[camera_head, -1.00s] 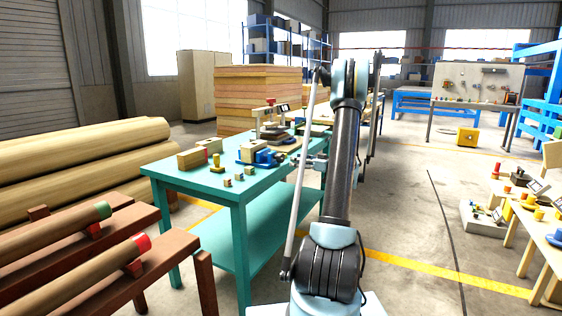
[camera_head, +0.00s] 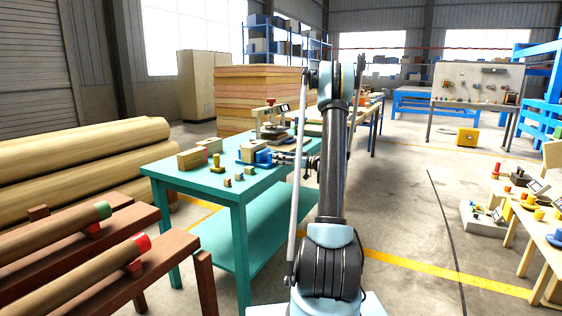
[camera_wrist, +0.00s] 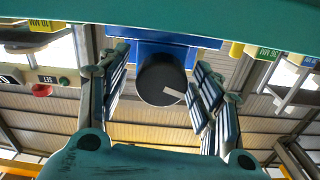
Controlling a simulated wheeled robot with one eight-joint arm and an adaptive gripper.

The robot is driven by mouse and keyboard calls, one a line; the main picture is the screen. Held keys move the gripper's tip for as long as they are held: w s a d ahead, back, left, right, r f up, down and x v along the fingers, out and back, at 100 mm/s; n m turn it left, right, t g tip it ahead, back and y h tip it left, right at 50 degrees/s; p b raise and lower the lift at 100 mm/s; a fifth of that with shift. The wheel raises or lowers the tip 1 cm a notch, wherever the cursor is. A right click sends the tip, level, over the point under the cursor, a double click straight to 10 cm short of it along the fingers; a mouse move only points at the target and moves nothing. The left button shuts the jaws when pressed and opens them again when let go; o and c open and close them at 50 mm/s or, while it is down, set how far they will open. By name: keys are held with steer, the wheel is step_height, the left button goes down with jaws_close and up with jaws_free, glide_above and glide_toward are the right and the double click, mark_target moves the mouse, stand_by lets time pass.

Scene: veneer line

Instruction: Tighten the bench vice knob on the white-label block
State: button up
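A blue bench vice (camera_head: 264,156) stands on the teal table, with a pale block (camera_head: 249,148) at it; I cannot read a white label on it. In the wrist view the blue vice body (camera_wrist: 200,40) lies behind a round dark knob (camera_wrist: 160,85) with a white mark on its face. My gripper (camera_wrist: 162,85) is open, one finger on each side of the knob, with what look like small gaps. In the head view my gripper (camera_head: 284,159) is at the right side of the vice, small and partly hard to make out.
The teal table (camera_head: 217,190) also holds wooden blocks (camera_head: 192,158), several small cubes (camera_head: 238,177) and a red-topped clamp device (camera_head: 271,122). Log racks (camera_head: 90,270) stand at the left. Open floor (camera_head: 410,230) lies to the right.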

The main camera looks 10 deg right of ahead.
steer(key=c, duration=1)
steer(key=shift+m, duration=0.3)
steer(key=o, duration=1.1)
steer(key=shift+c, duration=0.2)
steer(key=v, duration=1.2)
steer(key=shift+f, duration=0.1)
